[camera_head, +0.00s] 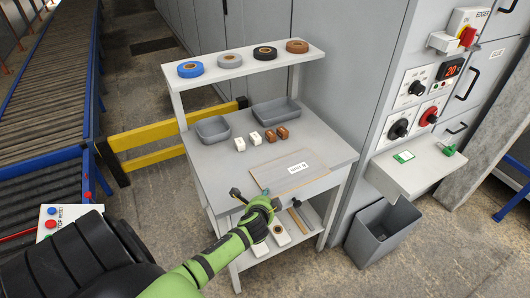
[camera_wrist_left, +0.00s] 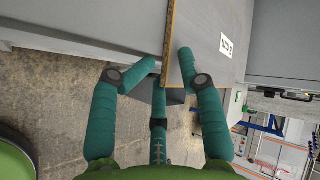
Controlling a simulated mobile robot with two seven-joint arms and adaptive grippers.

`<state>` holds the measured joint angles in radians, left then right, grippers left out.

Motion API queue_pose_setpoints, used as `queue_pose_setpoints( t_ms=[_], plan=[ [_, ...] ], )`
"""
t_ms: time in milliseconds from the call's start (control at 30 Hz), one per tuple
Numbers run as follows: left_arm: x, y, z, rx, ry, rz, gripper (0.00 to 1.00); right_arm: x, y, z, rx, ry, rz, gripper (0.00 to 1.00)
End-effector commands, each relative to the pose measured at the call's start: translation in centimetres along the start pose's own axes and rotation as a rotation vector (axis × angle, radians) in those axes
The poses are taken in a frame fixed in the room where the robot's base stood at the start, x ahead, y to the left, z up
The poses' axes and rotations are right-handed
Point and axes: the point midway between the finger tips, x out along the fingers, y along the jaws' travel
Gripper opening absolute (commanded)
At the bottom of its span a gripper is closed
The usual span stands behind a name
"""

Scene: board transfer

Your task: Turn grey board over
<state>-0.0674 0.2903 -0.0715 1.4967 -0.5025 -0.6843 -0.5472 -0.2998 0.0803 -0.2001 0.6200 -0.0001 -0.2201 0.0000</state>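The grey board (camera_head: 280,174) lies flat at the front of the small grey workbench, label side up, with thin brown edges. My left gripper (camera_head: 256,197) is at the board's front left corner, with its dark fingers spread. In the left wrist view the board (camera_wrist_left: 205,28) fills the upper right, and its brown edge runs between the spread green fingers of the gripper (camera_wrist_left: 166,62). The right finger overlaps the board in that picture and the left finger is outside its edge. Whether any finger touches the board I cannot tell. My right gripper is not in view.
The workbench (camera_head: 215,161) holds two grey trays (camera_head: 213,139) (camera_head: 292,118) and small white and brown blocks (camera_head: 268,137) behind the board. Tape rolls sit on its upper shelf (camera_head: 245,78). A control cabinet (camera_head: 420,65) and grey bin (camera_head: 360,245) stand right. A conveyor (camera_head: 45,90) runs left.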

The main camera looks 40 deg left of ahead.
Motion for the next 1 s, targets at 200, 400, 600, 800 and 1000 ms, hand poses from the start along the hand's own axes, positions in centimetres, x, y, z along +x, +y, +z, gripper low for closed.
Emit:
queue_pose_setpoints(
  t_ms=[200, 400, 600, 800, 1000],
  plan=[
    [-0.2, -1.4, 0.3, 0.004, -0.006, 0.037, 0.37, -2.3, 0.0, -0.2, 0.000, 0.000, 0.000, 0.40],
    [-0.3, -1.8, 0.4, 0.005, -0.009, 0.082, 0.37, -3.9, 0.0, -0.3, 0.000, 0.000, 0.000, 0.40],
    [-0.3, -1.9, 0.4, 0.005, -0.009, 0.145, 0.37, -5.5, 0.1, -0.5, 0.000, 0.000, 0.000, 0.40],
    [-0.1, -2.0, 0.6, 0.004, -0.014, 0.230, 0.37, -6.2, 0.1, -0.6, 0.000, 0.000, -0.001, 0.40],
    [-0.5, -1.5, 0.4, 0.004, -0.013, 0.396, 0.37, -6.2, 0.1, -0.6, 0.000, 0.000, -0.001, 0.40]
  ],
)
